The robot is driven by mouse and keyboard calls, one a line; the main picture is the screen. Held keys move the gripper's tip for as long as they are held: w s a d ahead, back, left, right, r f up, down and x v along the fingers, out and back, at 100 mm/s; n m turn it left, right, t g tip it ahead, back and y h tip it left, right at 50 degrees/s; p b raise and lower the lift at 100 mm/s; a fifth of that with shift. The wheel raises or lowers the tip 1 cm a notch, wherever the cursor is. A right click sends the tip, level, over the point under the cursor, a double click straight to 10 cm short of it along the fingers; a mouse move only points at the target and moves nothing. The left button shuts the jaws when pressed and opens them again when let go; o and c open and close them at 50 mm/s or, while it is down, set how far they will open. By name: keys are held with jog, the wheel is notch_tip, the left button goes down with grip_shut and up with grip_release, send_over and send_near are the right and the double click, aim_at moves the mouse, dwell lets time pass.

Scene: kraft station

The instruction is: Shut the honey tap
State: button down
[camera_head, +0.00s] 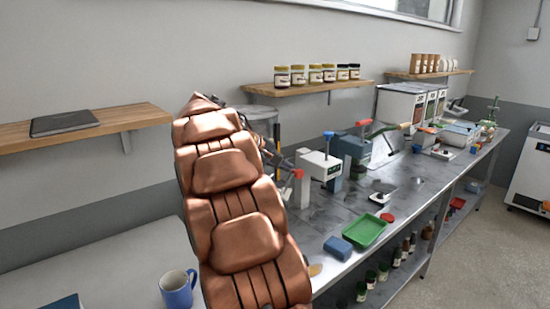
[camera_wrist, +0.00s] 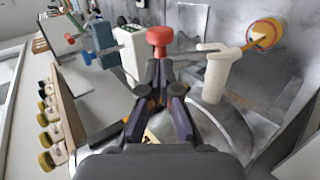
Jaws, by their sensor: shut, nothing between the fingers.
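My gripper (camera_wrist: 160,85) is shut and empty in the wrist view, its dark fingertips together just below a red knob (camera_wrist: 160,36). I cannot tell whether they touch it. A pale post with a side arm (camera_wrist: 216,75) stands to the right of the fingers, beside the rounded grey metal of a tank (camera_wrist: 225,120). A yellow-orange round thing (camera_wrist: 265,32) lies beyond the post. In the head view the metal tank (camera_head: 258,113) is partly behind my arm, and a red-topped pale post (camera_head: 297,185) stands right of it. Which part is the honey tap's handle, and its setting, are unclear.
A white machine with a blue lever (camera_head: 320,163) stands close by on the metal bench. A green tray (camera_head: 356,231) and a blue block (camera_head: 338,248) lie near the front edge. A blue mug (camera_head: 178,289) is at lower left. Jars (camera_head: 315,74) line a wall shelf.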

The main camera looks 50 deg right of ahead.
jog(key=shift+s+d+f, duration=0.2)
jog(key=shift+s+f, duration=0.05)
jog(key=shift+s, duration=0.3)
jog(key=shift+d, duration=0.1)
